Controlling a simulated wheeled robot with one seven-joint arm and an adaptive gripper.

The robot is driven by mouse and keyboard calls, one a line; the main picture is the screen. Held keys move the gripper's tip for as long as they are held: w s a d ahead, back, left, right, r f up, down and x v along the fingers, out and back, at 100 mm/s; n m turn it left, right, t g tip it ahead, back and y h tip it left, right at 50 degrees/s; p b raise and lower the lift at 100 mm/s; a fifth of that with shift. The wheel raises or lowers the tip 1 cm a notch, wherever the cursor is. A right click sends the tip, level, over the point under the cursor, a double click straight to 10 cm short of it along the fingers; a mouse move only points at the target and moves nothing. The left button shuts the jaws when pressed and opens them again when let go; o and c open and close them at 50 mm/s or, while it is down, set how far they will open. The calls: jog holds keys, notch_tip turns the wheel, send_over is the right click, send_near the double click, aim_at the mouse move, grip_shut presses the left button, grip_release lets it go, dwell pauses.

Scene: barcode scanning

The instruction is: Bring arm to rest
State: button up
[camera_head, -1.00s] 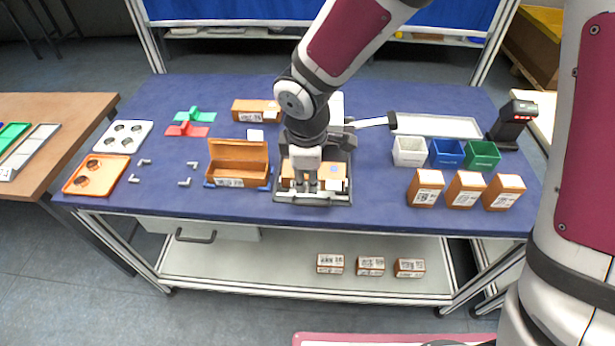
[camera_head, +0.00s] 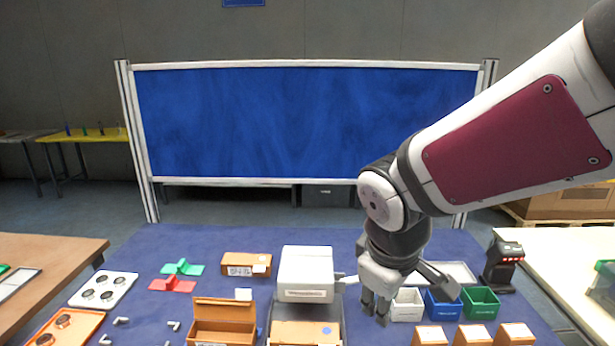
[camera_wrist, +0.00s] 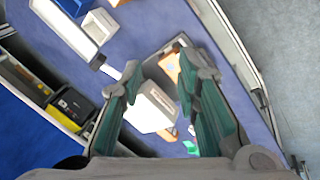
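My gripper (camera_head: 375,308) hangs from my arm above the blue table, in front of the small white bin and right of the white machine. In the wrist view my gripper (camera_wrist: 156,58) shows its green-padded fingers spread apart with nothing held between them. The white machine (camera_head: 306,268) stands at the table's middle. A tan box (camera_head: 300,334) lies in the grey tray in front of it. The white machine also appears between and beyond the fingers in the wrist view (camera_wrist: 152,106).
White (camera_head: 407,305), blue (camera_head: 443,305) and green (camera_head: 481,303) bins stand right of my gripper. Several brown boxes (camera_head: 472,336) sit before them. A black scanner (camera_head: 503,263) stands at the right. An open orange box (camera_head: 222,328) lies left. A blue panel (camera_head: 310,120) rises behind.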

jog(key=s+d+r+m+t, duration=0.1)
jog(key=s+d+r+m, duration=0.2)
jog(key=s, duration=0.3)
jog(key=s+d+r+m+y, duration=0.1)
jog(key=s+d+r+m, duration=0.3)
jog(key=s+r+m, duration=0.1)
jog(key=shift+s+r+m+t, duration=0.15)
jog(key=shift+s+m+t, duration=0.35)
jog(key=shift+s, duration=0.5)
dwell(0.7)
